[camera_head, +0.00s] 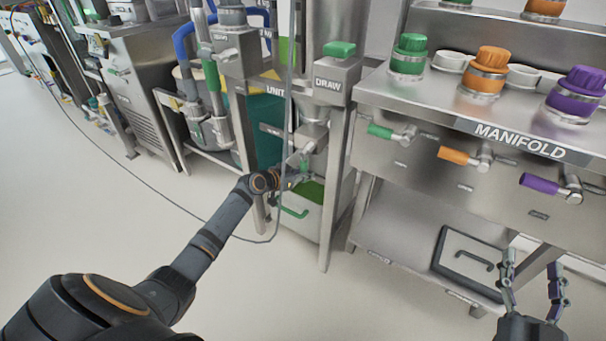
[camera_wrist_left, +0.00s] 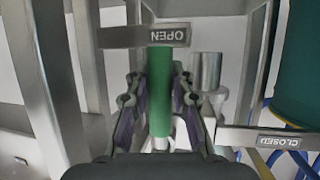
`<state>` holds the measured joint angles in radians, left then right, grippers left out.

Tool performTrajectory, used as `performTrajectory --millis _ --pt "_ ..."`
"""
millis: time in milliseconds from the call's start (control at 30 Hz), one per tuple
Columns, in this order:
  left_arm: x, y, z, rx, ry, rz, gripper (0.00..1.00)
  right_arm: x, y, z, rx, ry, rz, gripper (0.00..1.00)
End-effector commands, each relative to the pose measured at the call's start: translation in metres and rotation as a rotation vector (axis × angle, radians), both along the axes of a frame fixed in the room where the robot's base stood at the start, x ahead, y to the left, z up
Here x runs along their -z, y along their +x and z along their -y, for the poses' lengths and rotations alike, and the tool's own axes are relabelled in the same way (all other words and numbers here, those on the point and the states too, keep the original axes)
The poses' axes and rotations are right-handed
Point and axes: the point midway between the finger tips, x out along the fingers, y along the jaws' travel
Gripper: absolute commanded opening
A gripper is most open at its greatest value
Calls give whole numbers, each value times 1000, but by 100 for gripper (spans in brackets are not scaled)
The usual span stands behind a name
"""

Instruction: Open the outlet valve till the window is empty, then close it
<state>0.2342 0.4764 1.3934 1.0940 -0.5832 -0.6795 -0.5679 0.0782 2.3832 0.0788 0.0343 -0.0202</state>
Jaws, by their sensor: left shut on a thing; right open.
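The outlet valve's green handle (camera_wrist_left: 160,95) lies between the fingers of my left gripper (camera_wrist_left: 158,105) in the left wrist view. The fingers are shut on it. The handle lines up with the OPEN plate (camera_wrist_left: 165,36); the CLOSED plate (camera_wrist_left: 278,142) is off to the right. In the head view my left gripper (camera_head: 297,177) is at the valve below the steel hopper (camera_head: 314,110), mostly hidden. A green strip (camera_head: 287,51), perhaps the window, shows left of the column; its level is unclear. My right gripper (camera_head: 533,283) is open and empty at lower right.
A bin (camera_head: 298,222) with green contents stands under the outlet. A DRAW block (camera_head: 336,82) with a green knob is above. The manifold bench (camera_head: 420,100) with green, orange and purple handles is to the right. A thin cable loops beside my left arm. Floor at left is clear.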

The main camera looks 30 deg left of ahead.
Motion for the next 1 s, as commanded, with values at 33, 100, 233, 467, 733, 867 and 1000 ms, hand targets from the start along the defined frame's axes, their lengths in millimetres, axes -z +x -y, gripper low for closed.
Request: performTrajectory --millis 33,100,233,467,733,867,1000 --pt "3 -1 2 2 -8 -7 0 -1 0 0 0 -1 7 58" --pt "3 -1 2 2 -10 -7 0 -3 0 0 0 0 12 58" --pt "3 -1 2 2 -11 -8 0 -3 0 0 0 0 13 58" --pt "3 -1 3 3 -12 -9 29 -3 0 0 0 1 12 58" --pt "1 -1 2 2 -8 -4 46 -3 0 0 0 1 12 58" --pt "1 -1 1 1 -7 -3 46 -2 0 0 0 -1 8 58" --pt "-2 -11 -3 0 -2 -4 46 -2 0 0 0 -2 7 58"
